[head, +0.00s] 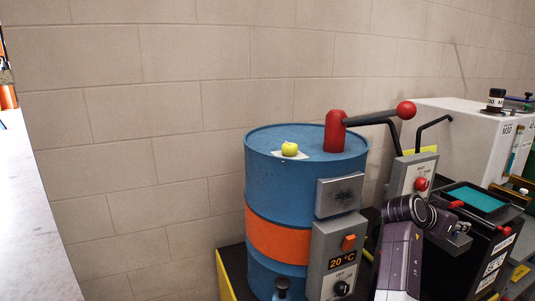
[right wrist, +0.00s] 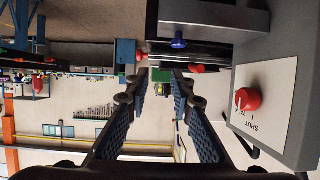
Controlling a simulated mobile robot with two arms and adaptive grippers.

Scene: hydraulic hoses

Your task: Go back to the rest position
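My right arm rises from the bottom right of the head view, and its gripper (head: 457,238) sits in front of the black machine with a teal screen. In the right wrist view the two fingers of my right gripper (right wrist: 160,80) stand apart with nothing between them. It is open and empty. A grey box with a red knob and a white "SHUT" label (right wrist: 268,105) is close beside the fingers on the right of that view. My left gripper is not in view.
A blue drum (head: 270,190) with an orange band stands left of my right arm. The black machine (head: 465,255) stands close on the right.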

